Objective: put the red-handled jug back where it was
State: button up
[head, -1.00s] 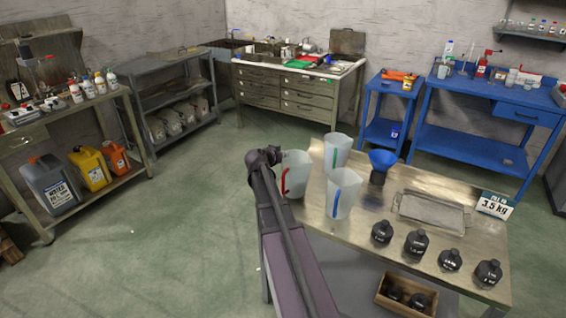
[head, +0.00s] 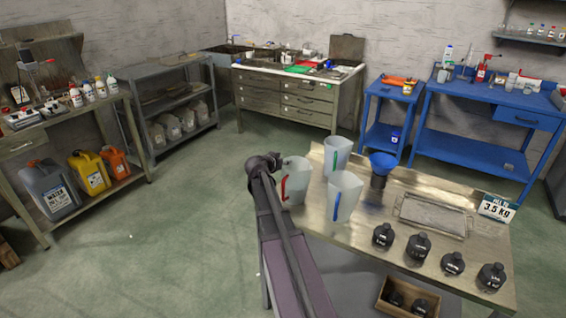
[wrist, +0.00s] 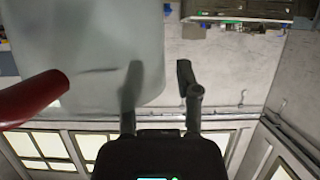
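The red-handled jug (head: 298,181) is translucent white and stands upright at the left end of the steel table (head: 318,218), its red handle facing left. In the wrist view the jug body (wrist: 80,45) fills the upper left, with the handle at the left edge. My gripper (wrist: 158,76) has its fingers apart. One finger shows dimly through or against the jug's wall; the other is clear of the jug, with a gap between. In the head view my wrist is just left of the jug's upper part, and the fingers cannot be made out.
A green-marked jug (head: 336,154) and a blue-handled jug (head: 345,197) stand close to the right. Beyond are a blue funnel (head: 383,162), a metal tray (head: 434,214), several dark bottles (head: 418,247) and a 3.5 kg sign (head: 497,207). Open floor lies to the left.

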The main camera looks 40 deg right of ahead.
jog(key=shift+r, duration=0.2)
jog(key=p+v, duration=0.5)
jog(key=v, duration=0.7)
dwell(0.7)
jog(key=s+a+f+n+g+y, duration=0.1)
jog(key=s+a+f+n+y, duration=0.2)
jog(key=a, duration=0.7)
jog(key=s+a+f+n+g+y, duration=0.2)
jog(key=s+a+f+n+y, duration=0.2)
jog(key=s+a, duration=0.3)
jog(key=s+a+f+n+g+y, duration=0.2)
jog(key=s+a+f+n+y, duration=0.2)
jog(key=a, duration=0.9)
jog(key=shift+s+a+f+n+y, duration=0.2)
jog(key=shift+s+a+n+y, duration=0.2)
jog(key=shift+s+n+y, duration=0.45)
